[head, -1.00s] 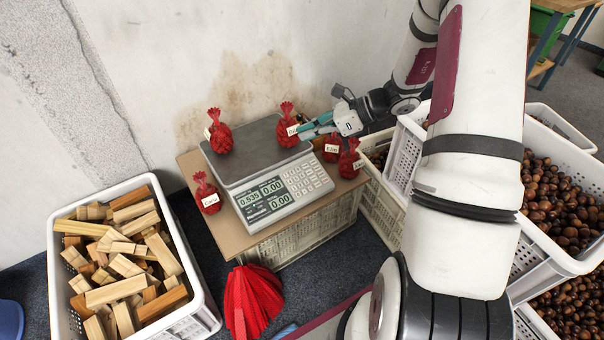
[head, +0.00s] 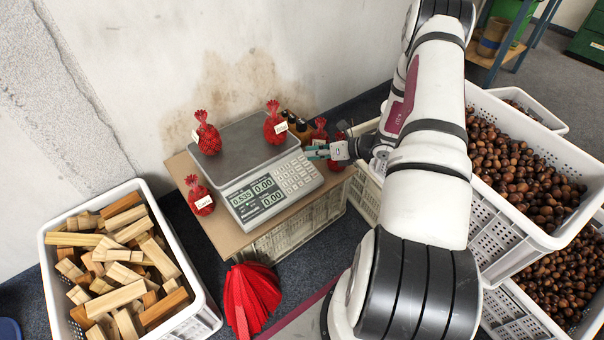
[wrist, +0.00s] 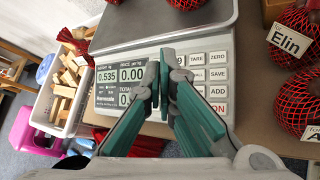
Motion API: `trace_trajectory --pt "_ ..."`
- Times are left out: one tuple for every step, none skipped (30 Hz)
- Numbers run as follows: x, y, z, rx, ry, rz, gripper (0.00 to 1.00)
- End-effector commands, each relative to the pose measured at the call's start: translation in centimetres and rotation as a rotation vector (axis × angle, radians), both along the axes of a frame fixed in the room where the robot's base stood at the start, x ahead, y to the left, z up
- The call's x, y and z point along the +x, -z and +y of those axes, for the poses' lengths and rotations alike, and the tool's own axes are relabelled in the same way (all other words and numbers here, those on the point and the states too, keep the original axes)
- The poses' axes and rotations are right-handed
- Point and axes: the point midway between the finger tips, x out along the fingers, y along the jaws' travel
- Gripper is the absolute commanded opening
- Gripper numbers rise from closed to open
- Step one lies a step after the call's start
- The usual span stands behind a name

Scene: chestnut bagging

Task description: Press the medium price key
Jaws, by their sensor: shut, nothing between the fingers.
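The grey price scale (head: 230,197) stands on a brown board, its keypad (head: 295,175) at the right of its front panel. Its display (head: 258,197) reads 0.535, 0.00 and a further 0.00. My gripper (head: 308,152) is shut and empty, above the keypad's far right edge in the head view. In the wrist view, my gripper's teal fingers (wrist: 164,62) meet over the panel between display and right-hand keys. The price keys are hidden behind the fingers, so I cannot pick out the medium one. Contact is not visible.
Red net bags stand on the scale's pan (head: 243,147), with another bag (head: 199,195) left of the scale. More labelled bags (wrist: 300,40) stand close to the right. A crate of wood blocks (head: 205,310) is at left, chestnut crates (head: 500,235) at right.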

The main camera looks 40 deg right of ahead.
Motion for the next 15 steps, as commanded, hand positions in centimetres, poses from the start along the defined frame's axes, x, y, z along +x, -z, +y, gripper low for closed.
trace_trajectory --pt "0.0 0.0 0.0 -0.001 0.000 0.000 0.00" --pt "0.0 0.0 0.0 -0.001 0.000 0.000 0.00" --pt "0.0 0.1 0.0 0.000 -0.001 -0.001 0.00" --pt "0.0 0.1 0.0 0.000 -0.002 0.000 0.00" --pt "0.1 0.2 0.0 0.000 -0.002 0.000 0.00" --pt "0.1 0.4 0.0 0.000 -0.002 0.000 0.00" --pt "0.2 0.5 0.0 0.000 -0.002 0.000 0.00" --pt "0.2 0.7 0.1 0.000 -0.002 0.000 0.00" --pt "0.3 1.0 0.1 0.000 -0.002 0.000 0.00" --pt "0.4 1.2 0.1 0.000 -0.002 0.000 0.00" --pt "0.4 1.5 0.1 -0.001 -0.002 0.000 0.00" --pt "0.6 1.9 0.1 -0.001 -0.002 0.000 0.00" --pt "0.7 2.2 0.1 -0.001 -0.002 0.000 0.00" --pt "0.8 2.5 0.1 -0.001 -0.002 0.000 0.00" --pt "0.9 3.0 0.1 -0.002 -0.003 -0.001 0.00"
